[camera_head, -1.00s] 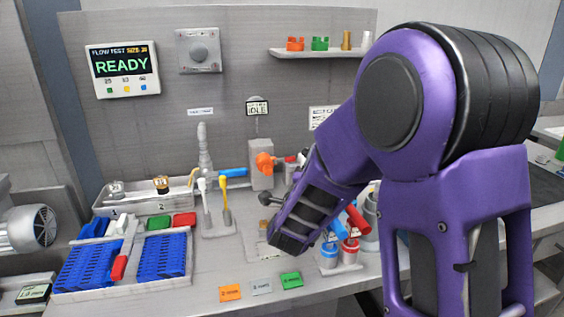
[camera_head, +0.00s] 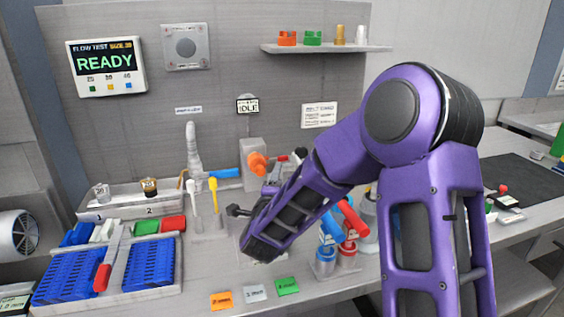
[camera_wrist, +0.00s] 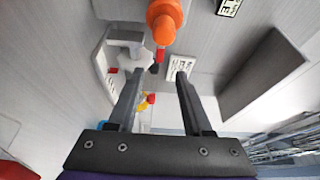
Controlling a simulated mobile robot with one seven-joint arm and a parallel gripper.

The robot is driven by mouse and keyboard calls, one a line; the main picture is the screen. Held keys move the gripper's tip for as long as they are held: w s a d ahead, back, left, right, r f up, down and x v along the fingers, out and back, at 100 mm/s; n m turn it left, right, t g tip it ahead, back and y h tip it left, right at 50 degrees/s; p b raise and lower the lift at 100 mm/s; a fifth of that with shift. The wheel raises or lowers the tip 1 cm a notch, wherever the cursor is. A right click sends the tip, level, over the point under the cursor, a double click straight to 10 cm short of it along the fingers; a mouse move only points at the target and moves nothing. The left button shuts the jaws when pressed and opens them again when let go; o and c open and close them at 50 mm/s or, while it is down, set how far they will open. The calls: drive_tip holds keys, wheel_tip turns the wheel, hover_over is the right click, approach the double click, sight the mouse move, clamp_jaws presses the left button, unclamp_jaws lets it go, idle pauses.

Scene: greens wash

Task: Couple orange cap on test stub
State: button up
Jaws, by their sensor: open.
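A rounded orange part (camera_head: 257,162) is on the front of an upright grey block (camera_head: 255,180) at the back of the bench. I cannot tell whether it is the cap or part of the test stub. It also shows in the wrist view (camera_wrist: 164,18), at the top, beyond my fingertips and apart from them. Another small orange piece (camera_head: 287,38) stands on the wall shelf. My gripper (camera_wrist: 156,73) is open, with nothing between its fingers. In the head view my arm partly hides the area around the gripper.
Red and blue valves (camera_head: 347,240) stand right of my forearm. White and yellow brushes (camera_head: 213,190) stand left of the block. A tray holds blue racks (camera_head: 150,270). A display (camera_head: 105,65) reads READY; a small sign (camera_head: 247,105) reads IDLE. Coloured cards lie in front.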

sight(283, 159)
drive_tip(key=w, duration=0.3)
drive_tip(key=w+d, duration=0.1)
drive_tip(key=w, duration=0.2)
drive_tip(key=w+d, duration=0.1)
drive_tip(key=w, duration=0.2)
drive_tip(key=shift+w, duration=0.2)
clamp_jaws()
